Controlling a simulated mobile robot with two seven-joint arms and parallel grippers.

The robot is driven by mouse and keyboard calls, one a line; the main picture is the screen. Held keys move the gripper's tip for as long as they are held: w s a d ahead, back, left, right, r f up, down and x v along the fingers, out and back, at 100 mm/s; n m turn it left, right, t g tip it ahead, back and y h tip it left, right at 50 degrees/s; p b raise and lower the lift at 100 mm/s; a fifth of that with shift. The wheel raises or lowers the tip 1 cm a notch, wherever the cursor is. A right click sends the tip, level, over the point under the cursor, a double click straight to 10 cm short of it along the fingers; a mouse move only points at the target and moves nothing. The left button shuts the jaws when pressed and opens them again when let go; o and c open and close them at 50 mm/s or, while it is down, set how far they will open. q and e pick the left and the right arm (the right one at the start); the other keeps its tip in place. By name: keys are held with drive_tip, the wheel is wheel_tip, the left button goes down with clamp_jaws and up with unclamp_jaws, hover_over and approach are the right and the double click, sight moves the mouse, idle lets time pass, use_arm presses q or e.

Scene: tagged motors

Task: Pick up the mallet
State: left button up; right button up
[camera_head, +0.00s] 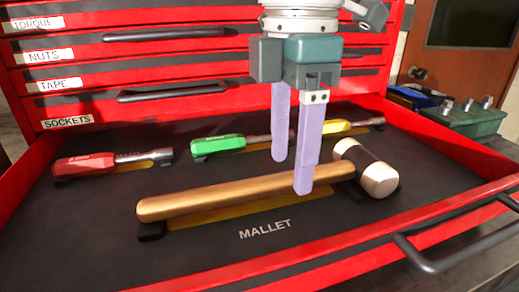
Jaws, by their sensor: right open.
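The mallet (235,194) lies in an open red drawer, above the printed label MALLET. Its wooden handle points left and its dark head with pale end faces (379,179) is at the right. My right gripper (291,175) comes down from the top with two lilac fingers spread apart. The near finger overlaps the handle in the picture, close to the head, and the far finger shows behind the handle. The gripper is open and nothing is held. I cannot tell how far the fingertips are above the drawer floor. My left gripper is not in view.
Behind the mallet lie a red-handled tool (84,164), a green-handled screwdriver (217,145) and a yellow-handled one (338,127). The drawer's front wall with a dark handle (455,262) is nearest. A green box (470,119) stands at right outside the drawer.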

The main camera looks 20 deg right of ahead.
wheel_tip(320, 180, down, 2)
drive_tip(key=shift+f, duration=0.15)
clamp_jaws()
idle(0.5)
idle(0.9)
